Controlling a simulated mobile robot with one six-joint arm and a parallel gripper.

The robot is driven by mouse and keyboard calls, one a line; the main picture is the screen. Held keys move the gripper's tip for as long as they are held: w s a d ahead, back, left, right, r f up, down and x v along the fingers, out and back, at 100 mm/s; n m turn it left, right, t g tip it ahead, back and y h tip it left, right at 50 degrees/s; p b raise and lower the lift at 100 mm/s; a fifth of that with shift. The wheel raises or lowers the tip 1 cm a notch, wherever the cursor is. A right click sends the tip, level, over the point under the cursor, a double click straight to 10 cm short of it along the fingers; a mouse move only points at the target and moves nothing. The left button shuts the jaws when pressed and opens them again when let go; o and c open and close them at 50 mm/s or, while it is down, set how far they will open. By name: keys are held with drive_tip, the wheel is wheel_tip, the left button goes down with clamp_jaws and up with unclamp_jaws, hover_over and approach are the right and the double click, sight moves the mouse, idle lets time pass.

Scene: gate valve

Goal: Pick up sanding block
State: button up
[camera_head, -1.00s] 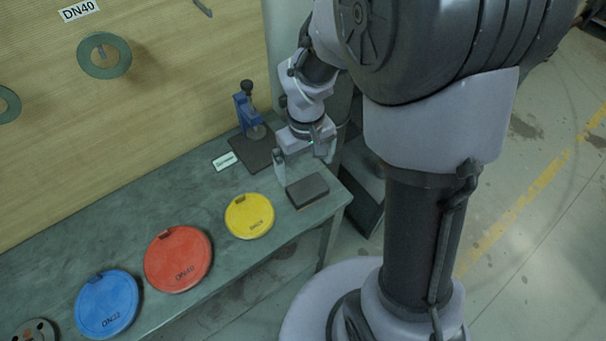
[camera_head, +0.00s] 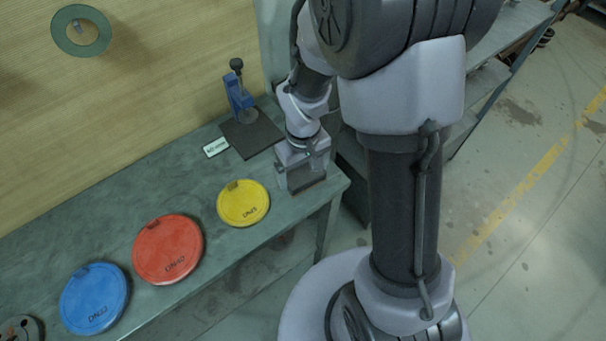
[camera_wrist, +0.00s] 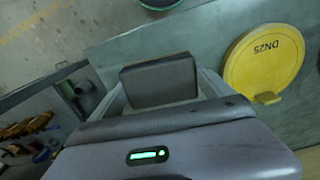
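The sanding block, a dark grey rectangular block, lies near the right end of the green workbench; in the head view it shows partly (camera_head: 304,178) behind my gripper. In the wrist view the block (camera_wrist: 158,82) sits between the two fingers. My gripper (camera_head: 303,176) is lowered over the block with its fingers spread, one on each side; it also shows in the wrist view (camera_wrist: 160,92). The gap between fingers and block looks small, and contact cannot be made out.
A yellow DN25 disc (camera_head: 243,203) lies just left of the block, then a red disc (camera_head: 168,249) and a blue disc (camera_head: 95,299). A blue clamp-like tool (camera_head: 238,98) stands on a dark plate (camera_head: 252,138) behind. The bench's right edge is close to the block.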

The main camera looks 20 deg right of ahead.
sight(303, 172)
drive_tip(key=shift+c, duration=0.8)
drive_tip(key=shift+r+p, duration=0.35)
drive_tip(key=shift+r, duration=0.2)
wheel_tip(303, 172, up, 3)
drive_tip(key=shift+f+p, duration=0.15)
drive_tip(key=shift+p, duration=0.55)
drive_tip(key=s+a+r+p, duration=0.1)
drive_tip(key=s+a, duration=0.9)
drive_tip(key=s, duration=0.2)
drive_tip(key=shift+a, duration=0.35)
